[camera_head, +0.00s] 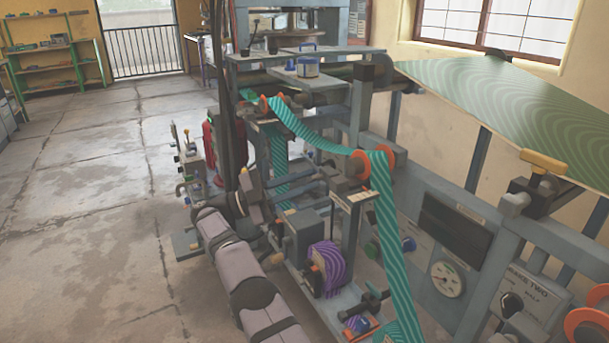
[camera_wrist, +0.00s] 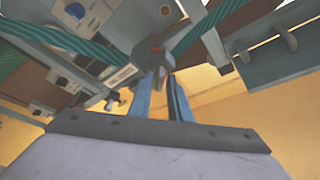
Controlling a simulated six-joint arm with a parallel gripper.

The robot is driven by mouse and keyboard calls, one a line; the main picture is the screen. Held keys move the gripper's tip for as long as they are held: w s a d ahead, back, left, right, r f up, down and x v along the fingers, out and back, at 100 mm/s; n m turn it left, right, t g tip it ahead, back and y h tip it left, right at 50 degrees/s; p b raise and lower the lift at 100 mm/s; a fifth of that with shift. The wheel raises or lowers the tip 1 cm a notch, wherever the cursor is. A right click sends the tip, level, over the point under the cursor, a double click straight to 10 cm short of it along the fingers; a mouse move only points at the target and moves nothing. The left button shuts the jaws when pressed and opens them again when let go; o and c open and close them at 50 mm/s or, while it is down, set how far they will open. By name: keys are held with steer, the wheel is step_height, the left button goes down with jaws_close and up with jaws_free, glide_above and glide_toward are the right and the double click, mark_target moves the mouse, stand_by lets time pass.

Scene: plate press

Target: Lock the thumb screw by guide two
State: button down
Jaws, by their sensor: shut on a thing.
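My gripper (camera_wrist: 163,80) has its two blue fingers up against a dark grey block (camera_wrist: 155,57) with a little orange on it. The jaws are shut on a small part at the block, which I take as the thumb screw; the fingers mostly hide it. In the head view my gripper (camera_head: 325,180) reaches from the left to the grey block of a guide with orange-flanged rollers (camera_head: 362,164). A teal striped web (camera_head: 384,205) runs over this guide and down. A small label plate (camera_head: 352,198) sits below the guide; I cannot read it.
A purple striped roll (camera_head: 328,266) stands below my gripper. A gauge (camera_head: 448,279) and a panel marked "GAUGE TWO" (camera_head: 535,290) are at the right. A green sheet (camera_head: 510,105) slopes at upper right. The floor (camera_head: 90,230) at left is free.

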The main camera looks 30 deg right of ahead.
steer(key=shift+m+p, duration=0.6)
steer(key=shift+p, duration=0.3)
steer(key=c, duration=1.9)
jaws_free()
steer(key=shift+o, duration=0.2)
steer(key=shift+r, duration=0.15)
step_height(320, 180, up, 10)
steer(key=p, duration=0.9)
